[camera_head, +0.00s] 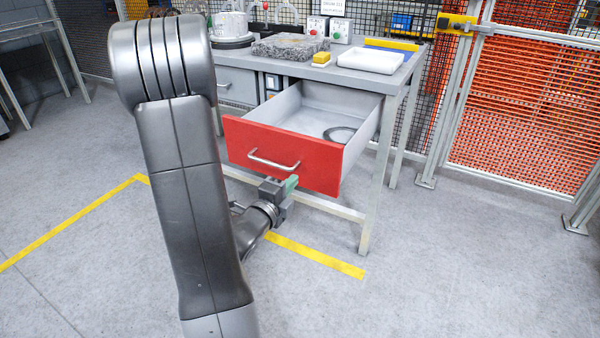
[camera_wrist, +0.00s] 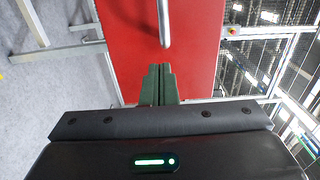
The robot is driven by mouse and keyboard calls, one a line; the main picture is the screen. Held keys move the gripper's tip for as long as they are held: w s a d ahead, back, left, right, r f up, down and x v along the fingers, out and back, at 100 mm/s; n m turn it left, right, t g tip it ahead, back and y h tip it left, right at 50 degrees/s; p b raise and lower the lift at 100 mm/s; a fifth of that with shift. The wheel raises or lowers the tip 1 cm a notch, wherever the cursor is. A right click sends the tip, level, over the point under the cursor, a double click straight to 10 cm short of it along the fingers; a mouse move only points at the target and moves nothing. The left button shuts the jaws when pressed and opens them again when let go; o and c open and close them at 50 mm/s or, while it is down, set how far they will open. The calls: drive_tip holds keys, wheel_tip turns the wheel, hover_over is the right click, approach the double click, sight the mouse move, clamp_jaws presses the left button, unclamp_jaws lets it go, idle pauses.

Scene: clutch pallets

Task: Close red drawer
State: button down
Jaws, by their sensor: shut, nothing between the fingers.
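The red drawer (camera_head: 318,160) is pulled out of the grey workbench (camera_head: 358,78), and its inside shows with a dark ring (camera_head: 340,134) lying on the bottom. Its front carries a silver bar handle (camera_head: 273,162). My gripper (camera_head: 291,183) is in front of the drawer's lower edge, below and a little right of the handle. In the wrist view my gripper's green fingers (camera_wrist: 160,72) are together and empty, pointing at the red front (camera_wrist: 195,55), with the handle (camera_wrist: 165,25) just beyond the tips. I cannot tell whether the tips touch the front.
On the benchtop are a grey stone slab (camera_head: 290,46), a white tray (camera_head: 371,60), a yellow block (camera_head: 321,58) and control boxes. A bench leg (camera_head: 377,175) stands right of the drawer. A mesh fence (camera_head: 520,110) is at right. The floor in front is clear.

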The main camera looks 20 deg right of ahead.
sight(306, 167)
drive_tip(key=shift+x, duration=2.6)
drive_tip(key=shift+w, duration=0.1)
